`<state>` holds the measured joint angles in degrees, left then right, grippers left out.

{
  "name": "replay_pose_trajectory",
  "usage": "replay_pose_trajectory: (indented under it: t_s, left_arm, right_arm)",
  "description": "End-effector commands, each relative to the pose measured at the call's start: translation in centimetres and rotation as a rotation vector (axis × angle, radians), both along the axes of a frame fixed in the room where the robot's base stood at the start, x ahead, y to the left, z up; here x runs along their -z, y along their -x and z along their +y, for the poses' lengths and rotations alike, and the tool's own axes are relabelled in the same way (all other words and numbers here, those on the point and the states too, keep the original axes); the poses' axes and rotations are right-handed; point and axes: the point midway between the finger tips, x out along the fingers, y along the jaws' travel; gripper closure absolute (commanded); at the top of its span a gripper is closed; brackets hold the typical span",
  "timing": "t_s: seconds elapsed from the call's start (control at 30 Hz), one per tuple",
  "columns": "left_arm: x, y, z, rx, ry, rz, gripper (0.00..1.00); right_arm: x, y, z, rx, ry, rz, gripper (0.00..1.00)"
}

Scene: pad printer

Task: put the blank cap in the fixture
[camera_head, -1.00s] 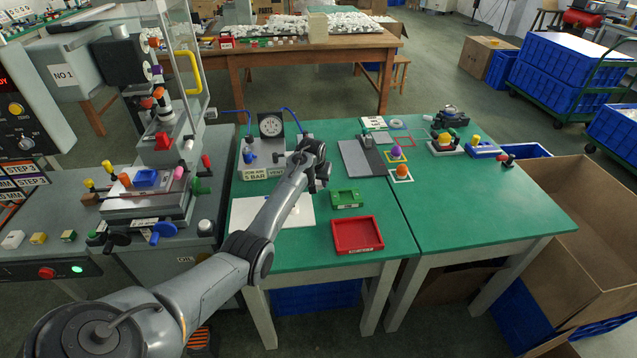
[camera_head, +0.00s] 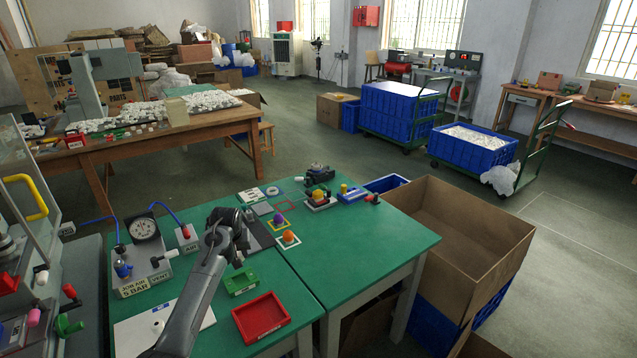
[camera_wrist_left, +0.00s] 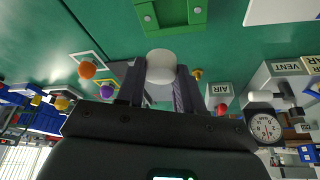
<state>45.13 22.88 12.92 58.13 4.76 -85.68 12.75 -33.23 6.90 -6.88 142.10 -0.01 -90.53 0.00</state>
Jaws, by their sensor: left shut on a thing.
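My left gripper (camera_wrist_left: 158,88) is shut on the white blank cap (camera_wrist_left: 160,66), which sits between the two fingers in the left wrist view. The green block also shows in the wrist view (camera_wrist_left: 172,12), apart from the cap. My right gripper is not in view.
A red tray (camera_head: 262,318) lies at the front of the table. A gauge box (camera_head: 143,260) stands to the left, with a white sheet (camera_head: 190,318) before it. Orange (camera_head: 288,237) and purple (camera_head: 278,219) pieces stand further back. The right front table area is clear.

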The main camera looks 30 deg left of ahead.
Motion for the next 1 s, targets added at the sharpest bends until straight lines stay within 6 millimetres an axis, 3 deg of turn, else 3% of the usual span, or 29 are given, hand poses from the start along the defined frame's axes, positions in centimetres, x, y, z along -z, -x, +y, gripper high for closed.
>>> replay_pose_trajectory:
  t_s: [0.17, 0.27, 0.47, 0.6, 0.7, 0.8, 1.0]
  left_arm:
    - [0.4, -0.4, -3.7, 0.069, 0.003, 0.002, 0.96]
    - [1.0, -0.3, -7.3, 0.143, 0.002, 0.001, 0.96]
    - [2.3, 1.2, -17.6, 0.347, 0.004, 0.000, 0.96]
    - [2.7, 3.5, -24.9, 0.487, 0.003, 0.000, 0.96]
    - [2.6, 5.2, -28.8, 0.564, 0.002, 0.000, 0.96]
    - [2.3, 6.7, -31.9, 0.623, 0.002, 0.000, 0.96]
    - [1.7, 9.1, -36.2, 0.706, 0.000, 0.000, 0.96]
  right_arm:
    - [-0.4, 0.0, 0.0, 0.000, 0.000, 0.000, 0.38]
    - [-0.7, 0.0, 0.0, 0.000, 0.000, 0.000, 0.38]
    - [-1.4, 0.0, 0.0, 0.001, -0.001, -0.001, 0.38]
    - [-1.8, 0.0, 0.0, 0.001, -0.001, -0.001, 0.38]
    - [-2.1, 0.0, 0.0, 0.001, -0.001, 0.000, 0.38]
    - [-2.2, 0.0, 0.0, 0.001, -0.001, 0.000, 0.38]
    - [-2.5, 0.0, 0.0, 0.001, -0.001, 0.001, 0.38]
